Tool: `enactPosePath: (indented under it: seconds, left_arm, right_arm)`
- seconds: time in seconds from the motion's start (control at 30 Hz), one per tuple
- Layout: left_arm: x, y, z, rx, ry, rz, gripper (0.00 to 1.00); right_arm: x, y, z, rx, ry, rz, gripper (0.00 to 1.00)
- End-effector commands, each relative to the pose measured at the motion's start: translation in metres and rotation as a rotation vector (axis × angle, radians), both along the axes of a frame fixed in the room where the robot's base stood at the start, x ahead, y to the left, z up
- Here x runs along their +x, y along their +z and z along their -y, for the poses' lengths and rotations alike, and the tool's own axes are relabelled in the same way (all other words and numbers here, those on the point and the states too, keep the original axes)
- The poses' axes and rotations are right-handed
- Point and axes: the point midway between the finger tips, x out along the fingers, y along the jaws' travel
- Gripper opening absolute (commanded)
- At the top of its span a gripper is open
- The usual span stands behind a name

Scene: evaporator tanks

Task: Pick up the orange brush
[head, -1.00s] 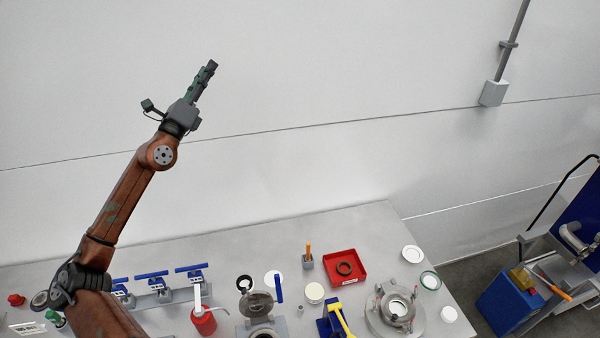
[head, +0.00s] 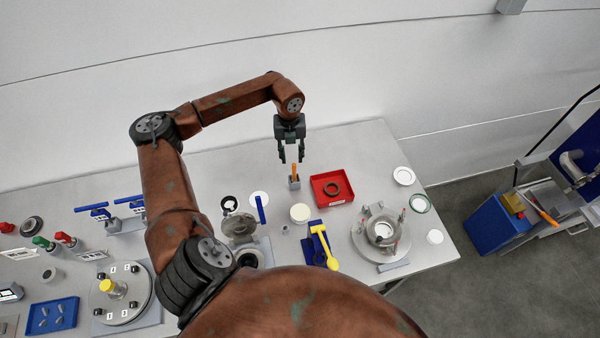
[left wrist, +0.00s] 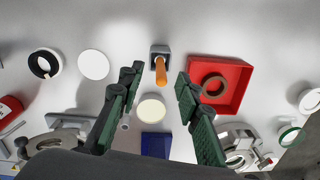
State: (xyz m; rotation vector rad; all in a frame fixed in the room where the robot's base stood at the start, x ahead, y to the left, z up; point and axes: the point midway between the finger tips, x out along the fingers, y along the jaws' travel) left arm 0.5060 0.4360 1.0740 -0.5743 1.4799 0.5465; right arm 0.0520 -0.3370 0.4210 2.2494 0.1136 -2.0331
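The orange brush (head: 294,169) stands upright in a small grey holder (head: 294,184) on the table. In the left wrist view the brush (left wrist: 160,70) and its holder (left wrist: 160,50) lie beyond my fingertips, between the lines of the two fingers. My left gripper (head: 291,158) points down just above the brush, with its fingers spread and nothing between them. It also shows in the left wrist view (left wrist: 158,80), open. The brush's lower end is hidden in the holder. My right gripper is not seen in either view.
A red tray (head: 318,199) with a dark ring (head: 332,188) stands right of the holder. A white round lid (head: 300,213) and a yellow tool (head: 325,247) on a blue stand are nearer. A flanged metal fitting (head: 381,231) is at right. The wall is behind the table.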

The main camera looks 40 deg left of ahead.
Motion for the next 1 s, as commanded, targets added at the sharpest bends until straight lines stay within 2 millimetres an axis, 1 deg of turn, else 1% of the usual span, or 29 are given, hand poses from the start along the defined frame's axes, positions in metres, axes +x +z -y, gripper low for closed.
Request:
enactPosePath:
  seconds: [0.3, 0.37, 0.47, 0.57, 0.7, 0.93, 1.0]
  left_arm:
    - [0.006, -0.029, 0.014, 0.008, -0.021, -0.024, 0.32]
    - [0.006, -0.033, 0.015, 0.01, -0.023, -0.024, 0.32]
    - [0.003, -0.044, 0.017, 0.008, -0.023, -0.026, 0.32]
    - [0.0, -0.059, 0.019, 0.009, -0.022, -0.027, 0.32]
    - [0.001, -0.077, 0.018, 0.008, -0.02, -0.023, 0.32]
    - [0.0, -0.08, 0.017, 0.01, -0.018, -0.021, 0.32]
    - [0.0, -0.08, 0.017, 0.01, -0.018, -0.021, 0.27]
  right_arm:
    - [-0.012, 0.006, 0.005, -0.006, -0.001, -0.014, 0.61]
    - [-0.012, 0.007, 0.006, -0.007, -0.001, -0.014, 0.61]
    - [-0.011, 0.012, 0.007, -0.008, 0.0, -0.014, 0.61]
    - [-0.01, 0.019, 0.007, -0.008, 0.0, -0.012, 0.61]
    - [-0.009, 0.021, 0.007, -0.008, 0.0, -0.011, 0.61]
    - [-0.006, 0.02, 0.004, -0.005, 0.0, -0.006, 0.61]
    - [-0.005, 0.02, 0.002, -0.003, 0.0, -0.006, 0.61]
